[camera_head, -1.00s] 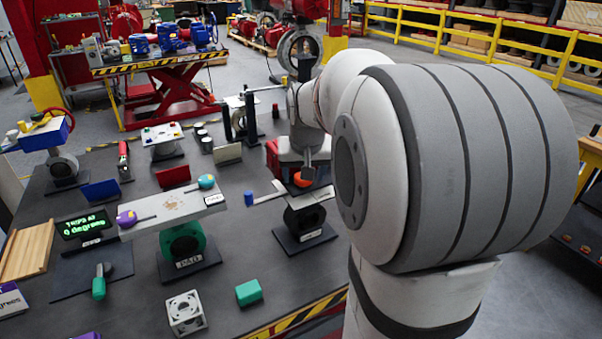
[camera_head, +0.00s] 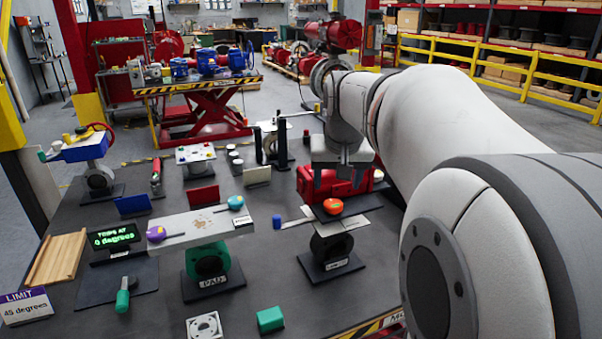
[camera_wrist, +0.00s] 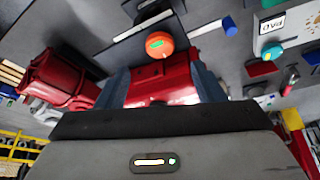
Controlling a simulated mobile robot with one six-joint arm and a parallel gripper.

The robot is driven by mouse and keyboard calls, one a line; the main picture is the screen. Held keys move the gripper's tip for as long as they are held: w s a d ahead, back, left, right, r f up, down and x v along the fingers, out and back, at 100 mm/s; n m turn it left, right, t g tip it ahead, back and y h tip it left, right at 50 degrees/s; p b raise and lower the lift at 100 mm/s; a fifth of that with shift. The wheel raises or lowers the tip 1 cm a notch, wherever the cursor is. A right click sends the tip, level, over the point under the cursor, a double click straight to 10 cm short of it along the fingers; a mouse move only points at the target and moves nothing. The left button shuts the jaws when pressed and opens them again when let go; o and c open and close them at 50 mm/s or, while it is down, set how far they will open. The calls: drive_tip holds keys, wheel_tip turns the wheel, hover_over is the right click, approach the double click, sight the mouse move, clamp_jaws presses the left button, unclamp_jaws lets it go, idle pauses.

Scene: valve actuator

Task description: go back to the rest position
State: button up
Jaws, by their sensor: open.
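My gripper (camera_head: 340,183) hangs from my arm in the head view, open and empty, above and behind the orange knob (camera_head: 333,206). The knob sits on a dark plate over a black valve body (camera_head: 331,245), apart from the fingers. In the wrist view my gripper (camera_wrist: 165,80) shows its two fingers spread, with the orange knob (camera_wrist: 160,45) beyond them.
Left of the knob are a blue peg (camera_head: 277,222), a long grey plate (camera_head: 205,221) with purple and teal knobs, and a lit display (camera_head: 114,236). A green block (camera_head: 270,319) and a white flanged cube (camera_head: 204,326) stand near the front edge. Several black posts rise behind.

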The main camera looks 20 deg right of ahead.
drive_tip(key=s+a+f+n, duration=0.2)
drive_tip(key=s+a+f, duration=0.4)
drive_tip(key=s, duration=0.2)
drive_tip(key=s+a+f+n+g+y, duration=0.1)
drive_tip(key=s+a+f+n, duration=0.1)
drive_tip(key=s+a+f, duration=0.4)
drive_tip(key=s+a, duration=0.1)
drive_tip(key=s, duration=0.2)
drive_tip(key=shift+a+f+y, duration=0.15)
drive_tip(key=shift+f+y, duration=0.15)
